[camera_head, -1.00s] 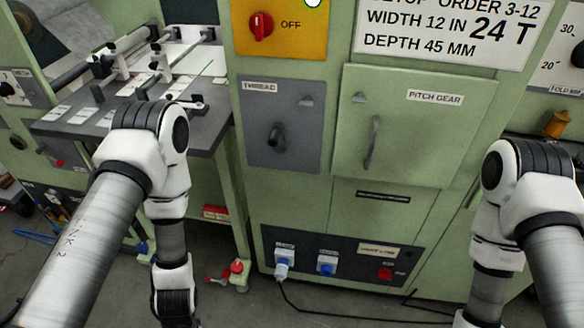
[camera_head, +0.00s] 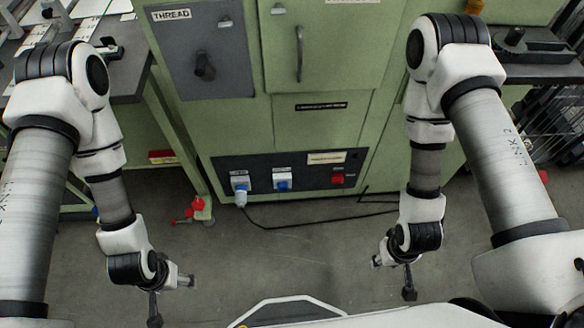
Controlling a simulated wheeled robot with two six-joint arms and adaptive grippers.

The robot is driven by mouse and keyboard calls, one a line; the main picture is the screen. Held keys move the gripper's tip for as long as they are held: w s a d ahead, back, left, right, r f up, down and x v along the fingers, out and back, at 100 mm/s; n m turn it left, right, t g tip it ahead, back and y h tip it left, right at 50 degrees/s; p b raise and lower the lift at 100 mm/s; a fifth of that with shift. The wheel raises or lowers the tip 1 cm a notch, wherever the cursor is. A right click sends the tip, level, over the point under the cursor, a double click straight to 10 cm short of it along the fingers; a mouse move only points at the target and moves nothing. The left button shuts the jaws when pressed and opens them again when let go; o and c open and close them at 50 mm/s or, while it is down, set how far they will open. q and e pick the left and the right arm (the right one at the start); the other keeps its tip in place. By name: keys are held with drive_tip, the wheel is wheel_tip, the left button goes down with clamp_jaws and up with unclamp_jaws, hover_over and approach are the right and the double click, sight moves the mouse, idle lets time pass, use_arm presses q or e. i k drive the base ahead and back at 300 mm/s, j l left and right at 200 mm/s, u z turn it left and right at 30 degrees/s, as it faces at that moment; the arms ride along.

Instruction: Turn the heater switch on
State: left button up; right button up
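The heater switch cannot be told for sure, as the small labels are unreadable. A dark lower panel (camera_head: 222,165) on the green machine carries two blue-and-white sockets, the left socket (camera_head: 240,187) and the right socket (camera_head: 283,180), and a small red switch (camera_head: 337,178) at its right. A dark knob (camera_head: 204,67) sits on the grey THREAD plate (camera_head: 172,40). My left gripper (camera_head: 172,301) hangs low at the left, fingers spread, empty. My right gripper (camera_head: 392,278) hangs low at the right, fingers spread, empty. Both are apart from the machine.
A black cable (camera_head: 300,226) runs from the left socket across the floor. A green door with a handle (camera_head: 299,54) is above the panel. A grey bench (camera_head: 128,72) stands left, and a dark rack (camera_head: 520,140) right.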

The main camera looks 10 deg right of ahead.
sight(338, 178)
drive_tip(key=l+z, duration=0.15)
drive_tip(key=l, duration=0.45)
drive_tip(key=l+z, duration=0.1)
drive_tip(key=l, duration=0.5)
drive_tip(key=i+l+z, duration=0.15)
drive_tip(key=l, duration=0.4)
drive_tip(key=l+z, duration=0.1)
drive_tip(key=l, duration=0.5)
